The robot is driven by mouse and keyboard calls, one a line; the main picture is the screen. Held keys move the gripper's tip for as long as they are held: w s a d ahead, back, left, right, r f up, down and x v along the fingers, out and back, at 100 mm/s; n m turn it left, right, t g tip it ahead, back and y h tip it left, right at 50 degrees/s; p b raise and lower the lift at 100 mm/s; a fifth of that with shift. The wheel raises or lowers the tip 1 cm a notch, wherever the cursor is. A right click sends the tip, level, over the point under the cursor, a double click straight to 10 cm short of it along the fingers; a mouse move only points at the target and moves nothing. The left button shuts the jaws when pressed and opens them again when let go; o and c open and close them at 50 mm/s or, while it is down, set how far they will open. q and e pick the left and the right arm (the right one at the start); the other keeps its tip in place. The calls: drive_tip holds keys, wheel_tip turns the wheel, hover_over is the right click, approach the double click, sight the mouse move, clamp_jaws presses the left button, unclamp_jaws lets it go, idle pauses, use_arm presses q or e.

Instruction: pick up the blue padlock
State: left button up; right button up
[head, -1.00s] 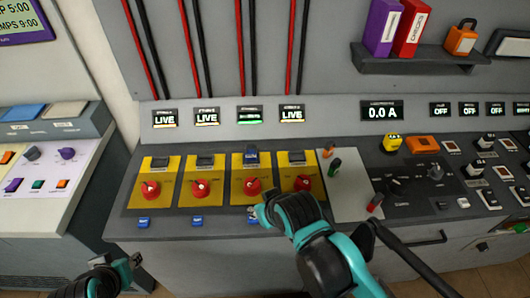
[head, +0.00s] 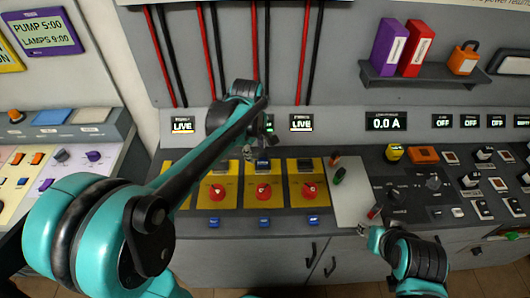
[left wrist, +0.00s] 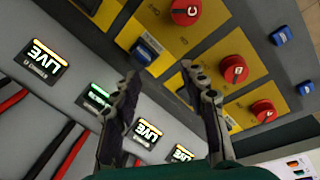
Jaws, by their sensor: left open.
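The blue padlock (head: 262,165) is at the top of the yellow panel above the red knob marked C. It also shows in the left wrist view (left wrist: 147,50), just beyond my fingertips and nearer the left-hand finger. My left gripper (head: 258,141) is open and empty, in front of the panel's upper edge, close to the padlock and apart from it. Its two spread fingers frame the yellow panels in the left wrist view (left wrist: 162,72). My right gripper (head: 370,236) is low at the console's front edge; its jaws are too small to read.
Red rotary knobs (head: 217,192) stand out from the yellow panels, with small blue plates (head: 264,221) below them. An orange padlock (head: 463,60) sits on the dark shelf (head: 420,75) at upper right. My left arm covers the leftmost panel.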

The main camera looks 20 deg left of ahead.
sight(263, 154)
use_arm(q)
drive_tip(key=w+f+n+p, duration=0.1)
drive_tip(key=w+n, duration=0.1)
drive_tip(key=w+n+g+p, duration=0.1)
drive_tip(key=w+n, duration=0.1)
drive_tip(key=w, duration=0.1)
drive_tip(key=w+f+n+g+p, duration=0.1)
drive_tip(key=w+n, duration=0.1)
drive_tip(key=shift+w+a+f, duration=0.1)
drive_tip(key=shift+w+f, duration=0.05)
drive_tip(key=shift+f, duration=0.15)
drive_tip(key=shift+w+f, duration=0.15)
drive_tip(key=shift+f, duration=0.15)
wheel_tip(263, 154, down, 3)
drive_tip(key=shift+r+n+b, duration=0.1)
drive_tip(key=shift+n+b, duration=0.2)
drive_tip(key=f+b, duration=0.1)
drive_tip(key=f, duration=0.3)
drive_tip(key=shift+d+f+b, duration=0.2)
drive_tip(key=shift+f+b, duration=0.05)
drive_tip(key=shift+b, duration=0.1)
drive_tip(key=shift+f, duration=0.4)
drive_tip(key=shift+r, duration=0.1)
drive_tip(key=shift+c, duration=1.2)
clamp_jaws()
use_arm(e)
drive_tip(key=shift+a+r, duration=0.1)
drive_tip(key=shift+r, duration=0.75)
